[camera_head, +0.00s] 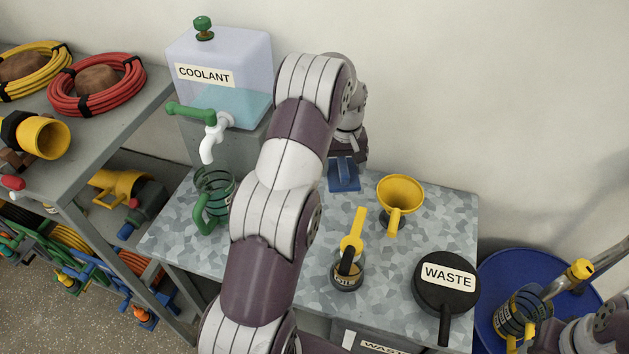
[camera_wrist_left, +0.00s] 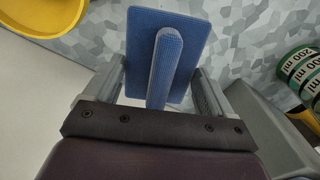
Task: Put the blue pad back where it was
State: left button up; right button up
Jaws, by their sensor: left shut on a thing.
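The blue pad (camera_head: 343,174) is a flat plate with an upright handle, at the back edge of the speckled table (camera_head: 440,214) behind my left arm. My left gripper (camera_head: 346,159) is over it from behind the arm and shut on it. In the left wrist view the pad (camera_wrist_left: 141,28) shows with its handle between the two fingers. The plate is seen against the speckled tabletop; I cannot tell whether it touches it. My right gripper does not show; part of my right arm is at the lower right.
A yellow funnel (camera_head: 401,191) stands just right of the pad. A coolant tank (camera_head: 226,57) with a tap is at the left, above a green-handled jug (camera_head: 214,195). A blue drum (camera_head: 510,262) is right.

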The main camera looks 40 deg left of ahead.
pick_arm(q)
jog(key=a+f, duration=0.2)
jog(key=a, duration=0.1)
jog(key=a+f+p, duration=0.1)
jog(key=a+f, duration=0.1)
jog(key=a, duration=0.2)
jog(key=a+f+p, duration=0.1)
jog(key=a+f, duration=0.1)
jog(key=a, duration=0.1)
jog(key=shift+a+f, duration=0.15)
jog(key=shift+a, duration=0.05)
notch_tip(320, 180, down, 4)
jog(key=shift+a+f+p, duration=0.1)
jog(key=shift+p, duration=0.5)
jog(key=shift+f, duration=0.1)
jog(key=shift+f+b, duration=0.15)
jog(key=shift+b, duration=0.2)
jog(key=o, duration=0.8)
jog(key=shift+c, duration=0.2)
